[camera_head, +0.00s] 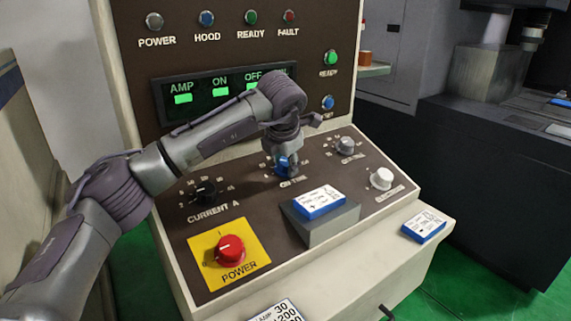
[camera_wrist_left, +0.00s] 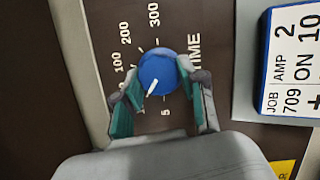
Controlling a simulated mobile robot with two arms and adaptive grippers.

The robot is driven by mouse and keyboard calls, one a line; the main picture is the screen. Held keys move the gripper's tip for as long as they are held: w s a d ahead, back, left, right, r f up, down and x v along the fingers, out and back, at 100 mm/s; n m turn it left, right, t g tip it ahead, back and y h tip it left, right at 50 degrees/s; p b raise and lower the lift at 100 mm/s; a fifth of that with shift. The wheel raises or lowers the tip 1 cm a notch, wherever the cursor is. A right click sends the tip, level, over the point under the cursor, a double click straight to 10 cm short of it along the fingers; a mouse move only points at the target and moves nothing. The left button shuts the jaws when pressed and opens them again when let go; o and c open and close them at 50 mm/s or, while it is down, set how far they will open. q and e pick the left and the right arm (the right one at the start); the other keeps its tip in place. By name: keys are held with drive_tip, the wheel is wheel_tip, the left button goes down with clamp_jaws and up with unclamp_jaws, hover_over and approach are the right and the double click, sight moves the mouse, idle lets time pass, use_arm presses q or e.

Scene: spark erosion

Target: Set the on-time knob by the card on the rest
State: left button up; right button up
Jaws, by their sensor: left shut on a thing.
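The on-time knob (camera_head: 283,165) is blue and sits on the sloped dark panel. In the left wrist view the knob (camera_wrist_left: 158,70) has a white pointer line aimed to the lower left of the picture, between the 5 and 100 marks. My left gripper (camera_wrist_left: 160,76) is shut on it, one finger on each side; in the head view the gripper (camera_head: 284,157) partly hides its dial. A blue-edged white card (camera_head: 320,199) lies on the grey rest (camera_head: 322,230). In the wrist view the card (camera_wrist_left: 295,62) reads JOB 709, AMP 2 and ON 10, cut off there.
The black current knob (camera_head: 205,191), red power knob (camera_head: 229,249) and two pale knobs (camera_head: 346,145) (camera_head: 381,178) surround the work area. Another blue card (camera_head: 424,225) lies on the ledge at right. A white card (camera_head: 278,311) shows at the bottom edge.

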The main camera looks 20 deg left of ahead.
use_arm(q)
drive_tip(key=shift+f, duration=0.2)
drive_tip(key=o, duration=1.1)
drive_tip(key=shift+o, duration=0.2)
drive_tip(key=shift+r, duration=0.1)
drive_tip(key=v, duration=1.2)
drive_tip(key=shift+a, duration=0.1)
